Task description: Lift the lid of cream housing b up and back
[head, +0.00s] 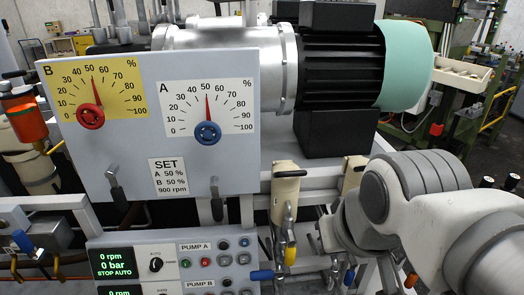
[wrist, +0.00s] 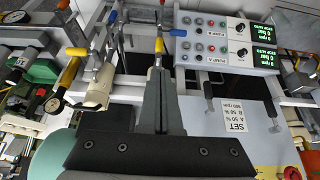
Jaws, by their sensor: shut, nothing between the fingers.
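Two cream housings stand below the motor in the head view. The left one (head: 287,188) is upright with a dark top and a yellow-tipped lever (head: 290,255) below it. The right one (head: 354,172) is partly covered by my arm. I cannot read a letter on either, so I cannot tell which is b. In the wrist view one cream housing (wrist: 98,90) lies left of my fingers. My gripper (wrist: 157,72) is shut and empty, its tips near a yellow-tipped lever (wrist: 158,46). My fingers hide what lies behind them. In the head view the fingertips are not clear.
A grey panel (head: 130,150) with two dials stands left of the housings. The pump control box (head: 200,265) sits below it. The motor (head: 340,70) with its mint-green cover (head: 405,70) is above and behind. Several coloured lever handles crowd the area under the housings.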

